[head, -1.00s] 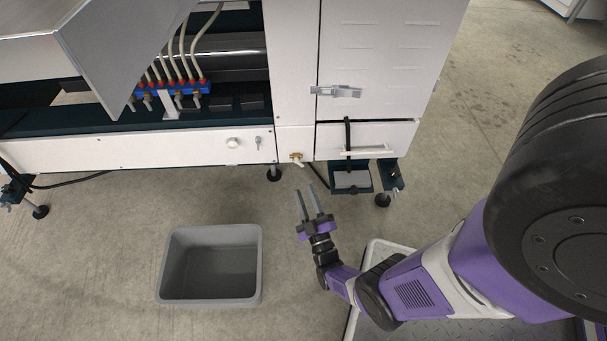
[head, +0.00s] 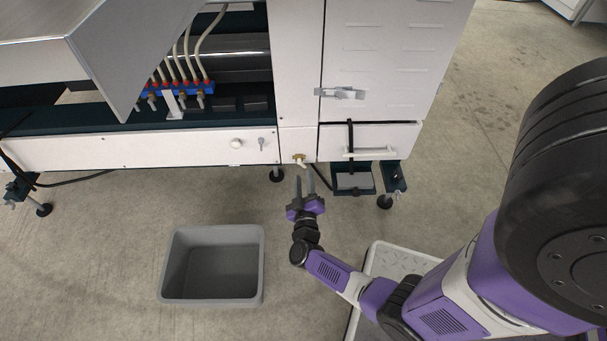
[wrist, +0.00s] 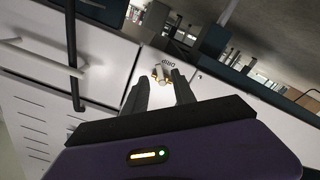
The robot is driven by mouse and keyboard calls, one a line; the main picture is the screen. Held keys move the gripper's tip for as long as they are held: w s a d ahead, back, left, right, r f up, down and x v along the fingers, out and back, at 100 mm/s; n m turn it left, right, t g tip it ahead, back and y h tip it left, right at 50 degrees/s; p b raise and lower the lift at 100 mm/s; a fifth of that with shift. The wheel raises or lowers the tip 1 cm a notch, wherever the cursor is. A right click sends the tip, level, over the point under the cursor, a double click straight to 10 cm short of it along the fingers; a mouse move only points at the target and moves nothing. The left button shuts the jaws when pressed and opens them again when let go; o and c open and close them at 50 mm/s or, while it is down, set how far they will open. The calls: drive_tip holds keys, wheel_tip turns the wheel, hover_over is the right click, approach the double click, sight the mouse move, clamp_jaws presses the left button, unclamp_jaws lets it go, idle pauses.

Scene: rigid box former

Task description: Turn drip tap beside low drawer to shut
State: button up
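The drip tap (head: 299,158) is a small brass tap on the white panel, left of the low drawer (head: 368,139). In the wrist view the tap (wrist: 161,76) shows beyond and between my fingertips, under a small dark label. My gripper (head: 305,176) is open and empty, its two fingers pointing at the tap from just in front and below. The wrist view also shows my open gripper (wrist: 162,84). I cannot tell whether the fingertips touch the tap. The drawer has a white bar handle (head: 370,152), and a black strap (head: 349,140) hangs down its front.
A grey open bin (head: 212,298) stands on the floor left of my arm. A dark tray (head: 353,191) sits below the drawer, right of the tap. Machine feet (head: 276,175) stand close by. Floor between bin and machine is clear.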

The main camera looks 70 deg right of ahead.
sight(303, 167)
drive_tip(key=shift+b+x, duration=0.65)
drive_tip(key=shift+x, duration=1.1)
clamp_jaws()
